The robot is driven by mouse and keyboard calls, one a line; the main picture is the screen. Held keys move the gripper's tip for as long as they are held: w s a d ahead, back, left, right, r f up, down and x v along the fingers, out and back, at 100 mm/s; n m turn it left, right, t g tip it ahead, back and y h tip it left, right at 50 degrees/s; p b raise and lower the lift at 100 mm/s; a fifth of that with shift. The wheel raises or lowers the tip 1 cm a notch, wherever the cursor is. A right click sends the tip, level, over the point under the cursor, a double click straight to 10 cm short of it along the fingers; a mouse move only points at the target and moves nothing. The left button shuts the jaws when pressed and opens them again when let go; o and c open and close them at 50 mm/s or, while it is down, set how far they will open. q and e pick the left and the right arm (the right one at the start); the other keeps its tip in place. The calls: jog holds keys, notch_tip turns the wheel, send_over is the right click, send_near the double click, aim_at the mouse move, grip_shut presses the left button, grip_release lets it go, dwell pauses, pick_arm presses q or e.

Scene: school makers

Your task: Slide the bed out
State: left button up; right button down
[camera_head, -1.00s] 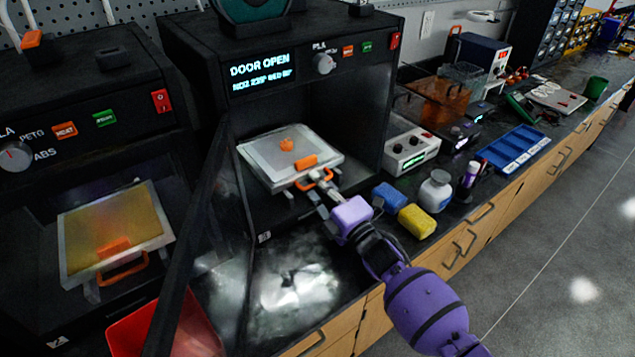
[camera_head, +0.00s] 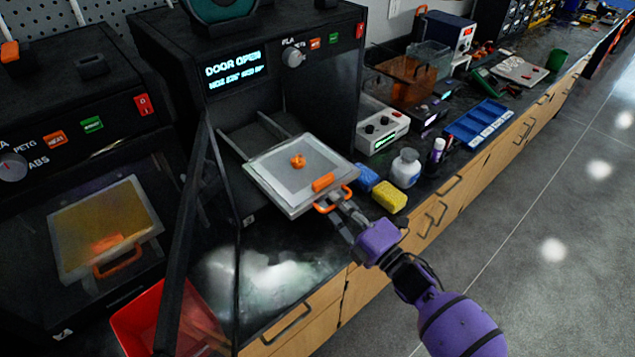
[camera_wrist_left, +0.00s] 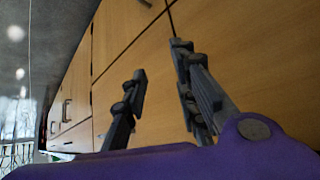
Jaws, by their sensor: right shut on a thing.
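The bed (camera_head: 275,174) is a light grey plate with an orange front handle (camera_head: 333,201) and a small orange print (camera_head: 298,161) on top. It sticks well out of the open printer (camera_head: 240,110), with two rails (camera_head: 238,146) showing behind it. My right gripper (camera_head: 341,207) is shut on the bed's orange handle. My left gripper (camera_wrist_left: 157,95) shows only in the left wrist view, with its two fingers apart and nothing between them, in front of wooden cabinet fronts (camera_wrist_left: 130,45).
The printer's door (camera_head: 205,230) stands open to the left of the bed. A red bin (camera_head: 140,325) is below it. A second printer (camera_head: 75,150) is at the left.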

jog(key=v, duration=0.4)
jog(key=r+v, duration=0.1)
jog(key=v, duration=0.2)
jog(key=shift+s+r+p, duration=0.1)
jog(key=shift+r+p, duration=0.05)
jog(key=shift+p, duration=0.2)
jog(key=shift+d, duration=0.1)
jog(key=shift+s, duration=0.1)
jog(key=c, duration=2.2)
grip_release()
jog(key=o, duration=0.3)
jog(key=shift+s+d, duration=0.15)
jog(key=shift+d, duration=0.05)
jog(key=shift+a, duration=0.1)
jog(key=v, duration=1.2)
